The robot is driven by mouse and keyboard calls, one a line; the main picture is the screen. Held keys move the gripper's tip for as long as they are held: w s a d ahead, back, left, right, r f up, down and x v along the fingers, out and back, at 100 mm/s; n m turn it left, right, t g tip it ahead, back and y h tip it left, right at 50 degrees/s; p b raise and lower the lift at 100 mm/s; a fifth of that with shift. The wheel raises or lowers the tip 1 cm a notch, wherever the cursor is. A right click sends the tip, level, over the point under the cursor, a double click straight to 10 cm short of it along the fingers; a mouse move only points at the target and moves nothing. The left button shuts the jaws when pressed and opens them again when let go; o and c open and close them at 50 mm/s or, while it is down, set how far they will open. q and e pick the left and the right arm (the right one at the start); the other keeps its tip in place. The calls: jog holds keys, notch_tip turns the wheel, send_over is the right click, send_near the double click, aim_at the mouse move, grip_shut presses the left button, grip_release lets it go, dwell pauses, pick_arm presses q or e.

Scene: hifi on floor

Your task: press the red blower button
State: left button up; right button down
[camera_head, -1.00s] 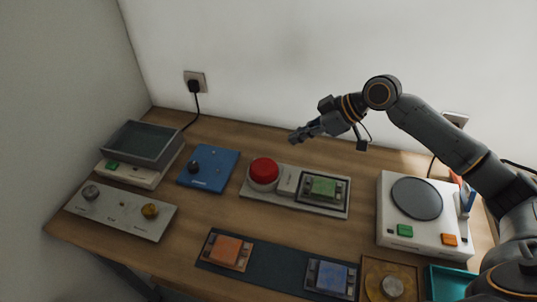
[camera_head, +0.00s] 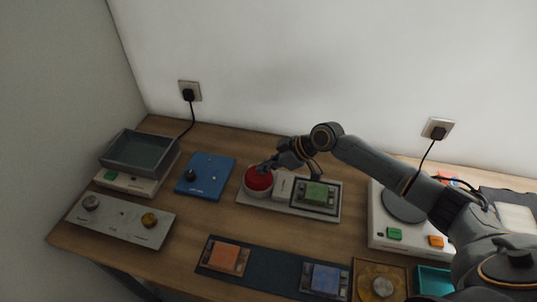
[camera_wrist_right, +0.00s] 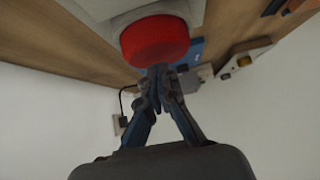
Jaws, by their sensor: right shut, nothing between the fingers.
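The red blower button (camera_head: 258,180) is a large red dome on a white round base, at the left end of a grey panel (camera_head: 327,212). My right gripper (camera_head: 264,167) is shut and empty, with its fingertips at the top of the red button in the head view. In the right wrist view the red button (camera_wrist_right: 155,41) is right at the shut fingertips (camera_wrist_right: 158,72); they look to be touching it or very close, and I cannot tell which. My left gripper is not in view.
A blue box with a black knob (camera_head: 206,176) and a grey tray (camera_head: 138,152) stand to the left. A white hotplate-like unit (camera_head: 385,229) stands to the right. Bare wood shows in front of the panel.

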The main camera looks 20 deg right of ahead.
jog(key=shift+f, duration=0.35)
notch_tip(320, 180, down, 2)
jog(key=shift+s+f+b, duration=0.1)
jog(key=shift+b, duration=1.05)
